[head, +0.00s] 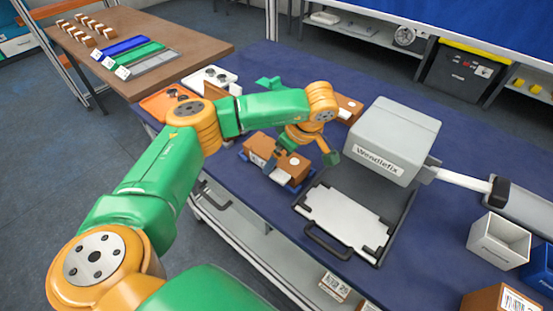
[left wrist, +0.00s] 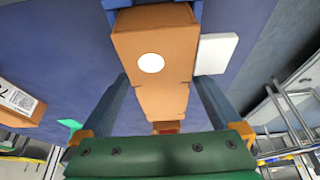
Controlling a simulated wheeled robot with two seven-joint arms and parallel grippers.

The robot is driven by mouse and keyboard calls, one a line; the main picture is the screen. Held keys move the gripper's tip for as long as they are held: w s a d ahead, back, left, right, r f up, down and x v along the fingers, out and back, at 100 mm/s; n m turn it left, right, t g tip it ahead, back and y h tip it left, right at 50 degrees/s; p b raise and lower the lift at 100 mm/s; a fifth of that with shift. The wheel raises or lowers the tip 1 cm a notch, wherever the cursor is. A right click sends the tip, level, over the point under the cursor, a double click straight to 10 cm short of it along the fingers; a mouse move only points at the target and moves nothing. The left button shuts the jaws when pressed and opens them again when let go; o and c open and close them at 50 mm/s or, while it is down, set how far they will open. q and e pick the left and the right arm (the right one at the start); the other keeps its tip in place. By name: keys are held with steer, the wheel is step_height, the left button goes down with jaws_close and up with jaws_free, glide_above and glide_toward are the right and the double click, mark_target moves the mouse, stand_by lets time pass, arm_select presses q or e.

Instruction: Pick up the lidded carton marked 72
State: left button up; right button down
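My left gripper (head: 310,150) hangs over the brown cartons in the middle of the blue table. In the left wrist view its two blue-grey fingers (left wrist: 165,105) are spread. A brown carton (left wrist: 150,25) with a white round spot lies between or just beyond them; I cannot tell whether they touch it. At the left edge of that view another carton (left wrist: 18,118) has a white label with a barcode and a partly cut-off number starting with 7. In the head view brown cartons (head: 260,146) (head: 294,166) sit below the gripper. My right gripper is out of view.
A grey box marked Wendlefix (head: 392,140) stands right of the cartons, with a black-framed tray (head: 345,218) before it. An orange tray (head: 165,101) is at left. A white open bin (head: 498,245) stands at right. A carton (head: 348,108) lies behind the gripper.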

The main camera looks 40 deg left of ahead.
arm_select(q)
steer(key=shift+s+r, duration=0.1)
steer(key=shift+s, duration=0.05)
steer(key=c, duration=1.1)
